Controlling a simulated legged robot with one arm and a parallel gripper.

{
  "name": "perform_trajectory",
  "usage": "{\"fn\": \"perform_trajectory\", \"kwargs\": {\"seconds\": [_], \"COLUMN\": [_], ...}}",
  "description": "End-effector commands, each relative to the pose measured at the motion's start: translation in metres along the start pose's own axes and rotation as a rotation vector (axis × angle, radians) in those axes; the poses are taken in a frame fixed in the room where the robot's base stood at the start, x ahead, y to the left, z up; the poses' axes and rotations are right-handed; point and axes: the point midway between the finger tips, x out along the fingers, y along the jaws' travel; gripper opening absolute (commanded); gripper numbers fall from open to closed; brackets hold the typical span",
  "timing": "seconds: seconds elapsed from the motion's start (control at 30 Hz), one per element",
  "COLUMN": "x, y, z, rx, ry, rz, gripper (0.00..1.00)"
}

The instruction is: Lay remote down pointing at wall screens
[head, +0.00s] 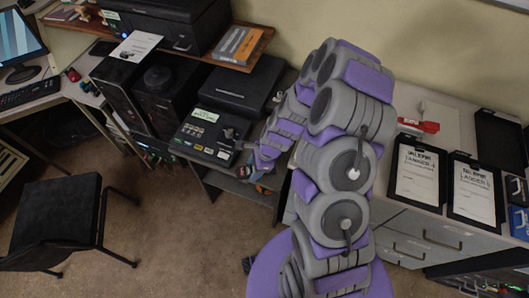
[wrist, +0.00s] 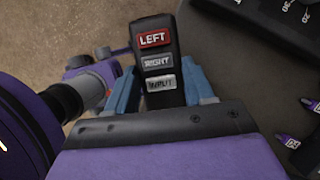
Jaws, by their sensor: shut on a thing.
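A black remote (wrist: 157,52) with a red LEFT button, a grey RIGHT button and a pale bottom button, perhaps INPUT, shows in the wrist view. My gripper (wrist: 158,88) is shut on its lower end, one blue finger on each side. The labels face the wrist camera, and the far end extends past the fingers. In the head view my gripper (head: 255,172) is at the front right of the black console (head: 212,140); the remote cannot be made out clearly there. No wall screens can be clearly identified; only a pale edge (head: 495,4) shows at the top right.
A black chair (head: 62,215) stands on the open carpet at left. Black boxes (head: 150,85) and a printer (head: 175,22) stand behind the console. A grey cabinet top at right holds framed sheets (head: 416,175) and a red object (head: 418,126). A monitor (head: 18,42) is far left.

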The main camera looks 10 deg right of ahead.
Motion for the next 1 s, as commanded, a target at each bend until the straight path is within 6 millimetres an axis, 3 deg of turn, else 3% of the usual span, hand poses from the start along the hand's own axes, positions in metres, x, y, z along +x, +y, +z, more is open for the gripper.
{"fn": "perform_trajectory", "kwargs": {"seconds": [0.2, 0.43, 0.67, 1.0], "x": [-0.003, -0.008, -0.01, 0.024], "y": [-0.042, -0.076, -0.087, -0.086], "z": [-0.025, -0.044, -0.051, -0.064], "rx": [0.001, -0.001, -0.002, 0.0], "ry": [0.002, 0.0, 0.0, 0.0], "rz": [-0.004, -0.004, 0.0, 0.002], "gripper": [0.19, 0.19, 0.19, 0.19]}}
